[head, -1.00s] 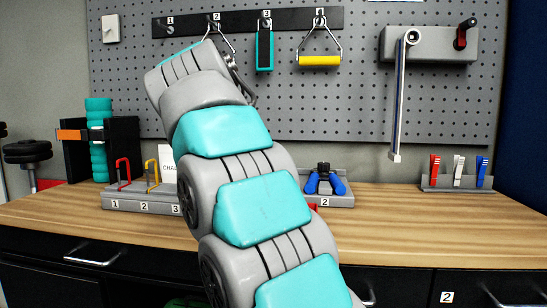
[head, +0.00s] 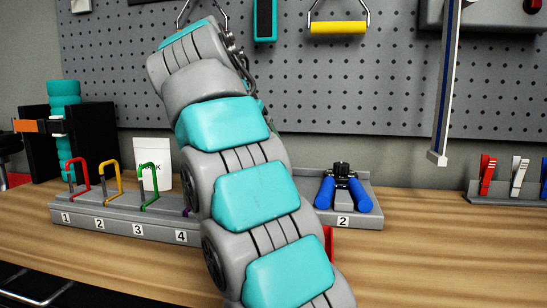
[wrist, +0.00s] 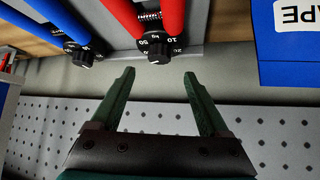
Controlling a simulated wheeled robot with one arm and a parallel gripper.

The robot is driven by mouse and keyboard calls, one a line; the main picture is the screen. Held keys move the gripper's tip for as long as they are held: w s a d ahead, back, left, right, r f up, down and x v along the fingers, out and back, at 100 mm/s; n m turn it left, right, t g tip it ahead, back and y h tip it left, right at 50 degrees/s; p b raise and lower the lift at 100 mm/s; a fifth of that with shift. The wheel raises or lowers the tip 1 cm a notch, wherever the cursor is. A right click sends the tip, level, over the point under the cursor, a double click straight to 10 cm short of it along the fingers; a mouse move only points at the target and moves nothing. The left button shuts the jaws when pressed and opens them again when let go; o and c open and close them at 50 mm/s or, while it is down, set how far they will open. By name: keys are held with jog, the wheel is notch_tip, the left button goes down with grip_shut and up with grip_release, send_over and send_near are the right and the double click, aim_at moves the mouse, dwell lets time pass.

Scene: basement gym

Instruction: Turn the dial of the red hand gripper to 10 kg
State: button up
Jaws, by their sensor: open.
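The red hand gripper (wrist: 172,18) shows in the wrist view at the top centre, with two red handles, a spring and a black dial (wrist: 158,47). The dial has white marks; 50, 10, 20 and kg can be made out, but I cannot tell the setting. My gripper (wrist: 159,74) is open and empty, its dark green fingertips on either side of the dial's knob and a little short of it. In the head view my arm hides my gripper and most or all of the red hand gripper.
A blue hand gripper (head: 343,193) sits beside it on the grey rack (head: 362,218) marked 2; its dial (wrist: 82,55) is close left in the wrist view. A blue box (wrist: 285,62) marked TAPE is at right. Pegboard (wrist: 275,130) stands behind.

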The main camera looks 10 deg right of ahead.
jog(key=shift+x, duration=3.15)
jog(key=shift+c, duration=0.4)
grip_shut()
